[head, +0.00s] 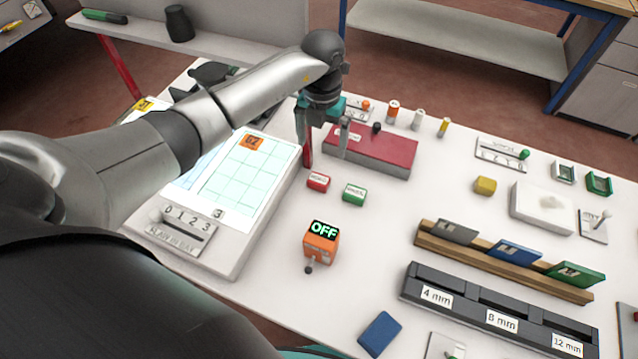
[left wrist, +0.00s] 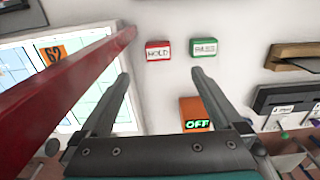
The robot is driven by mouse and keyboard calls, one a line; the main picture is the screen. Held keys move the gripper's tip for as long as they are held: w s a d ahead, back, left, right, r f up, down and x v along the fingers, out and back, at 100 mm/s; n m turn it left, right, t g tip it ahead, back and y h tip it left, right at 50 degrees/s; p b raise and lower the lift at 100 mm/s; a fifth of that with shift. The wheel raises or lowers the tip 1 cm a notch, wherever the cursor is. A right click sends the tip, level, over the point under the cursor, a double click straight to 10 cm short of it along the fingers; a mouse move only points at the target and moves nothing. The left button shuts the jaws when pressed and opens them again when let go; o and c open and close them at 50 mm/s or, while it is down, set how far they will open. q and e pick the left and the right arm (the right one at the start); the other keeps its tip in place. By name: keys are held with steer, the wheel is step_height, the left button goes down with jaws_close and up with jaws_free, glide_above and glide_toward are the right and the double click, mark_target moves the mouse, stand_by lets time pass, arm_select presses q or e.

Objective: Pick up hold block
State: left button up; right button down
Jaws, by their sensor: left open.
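The hold block (head: 318,181) is a small red block with a white label reading HOLD, lying on the white table. In the left wrist view the hold block (left wrist: 158,50) shows beyond the fingertips, in line with the gap between them. My left gripper (head: 323,146) is open and empty, above the table behind the block in the head view. Its two fingers (left wrist: 161,75) are spread apart in the left wrist view and do not touch the block. My right gripper is not in view.
A green PASS block (head: 354,193) sits just right of the hold block. A red bar (left wrist: 75,85) passes close by the left finger. A red box (head: 375,150), an orange OFF block (head: 321,243) and a gridded panel (head: 250,175) stand around.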

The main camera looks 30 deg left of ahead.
arm_select(q)
steer(key=b, duration=0.6)
glide_above(318, 178)
steer(key=f, duration=0.8)
steer(key=shift+w+d, duration=0.2)
steer(key=shift+d, duration=0.2)
steer(key=f+b, duration=0.4)
steer(key=f, duration=0.1)
steer(key=shift+s+a, duration=0.2)
steer(key=shift+a, duration=0.05)
steer(key=shift+c, duration=0.2)
steer(key=c, duration=1.4)
steer(key=shift+r, duration=0.1)
